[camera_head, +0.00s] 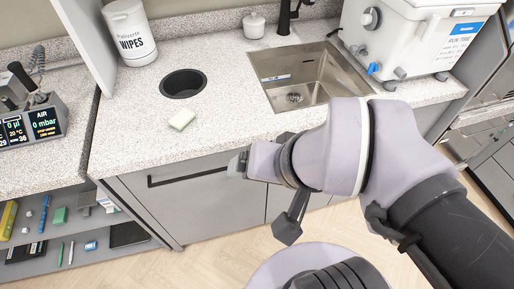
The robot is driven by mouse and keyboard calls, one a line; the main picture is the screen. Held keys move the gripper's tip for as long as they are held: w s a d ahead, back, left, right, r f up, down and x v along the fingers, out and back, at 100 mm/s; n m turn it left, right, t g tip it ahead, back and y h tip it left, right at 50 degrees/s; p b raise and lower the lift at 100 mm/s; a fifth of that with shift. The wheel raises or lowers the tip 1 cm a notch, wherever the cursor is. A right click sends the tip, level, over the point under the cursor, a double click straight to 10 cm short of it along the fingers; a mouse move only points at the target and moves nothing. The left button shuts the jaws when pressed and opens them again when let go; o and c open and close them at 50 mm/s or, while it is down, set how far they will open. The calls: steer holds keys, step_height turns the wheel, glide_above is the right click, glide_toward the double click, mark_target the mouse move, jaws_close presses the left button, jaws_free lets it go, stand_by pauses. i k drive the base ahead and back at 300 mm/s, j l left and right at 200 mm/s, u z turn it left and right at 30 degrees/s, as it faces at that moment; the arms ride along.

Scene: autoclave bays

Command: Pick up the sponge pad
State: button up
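The sponge pad (182,119) is a small pale cream block. It lies flat on the speckled countertop (130,140), close to the front edge and in front of the round black hole in the counter. My gripper (238,164) is at the end of my arm, in front of the counter's front edge. It is to the right of the sponge pad and lower in the picture, apart from it. Its fingers are small and seen from behind the wrist, so whether they are open or shut is unclear.
A round black opening (183,83) is behind the sponge. A steel sink (308,78) with a black faucet (285,15) is to the right. A wipes canister (130,32) stands at the back. A white autoclave unit (412,35) is at right, a display device (30,122) at left.

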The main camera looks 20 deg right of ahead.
mark_target(184, 117)
steer(key=i+j+u, duration=0.45)
steer(key=i+j, duration=0.3)
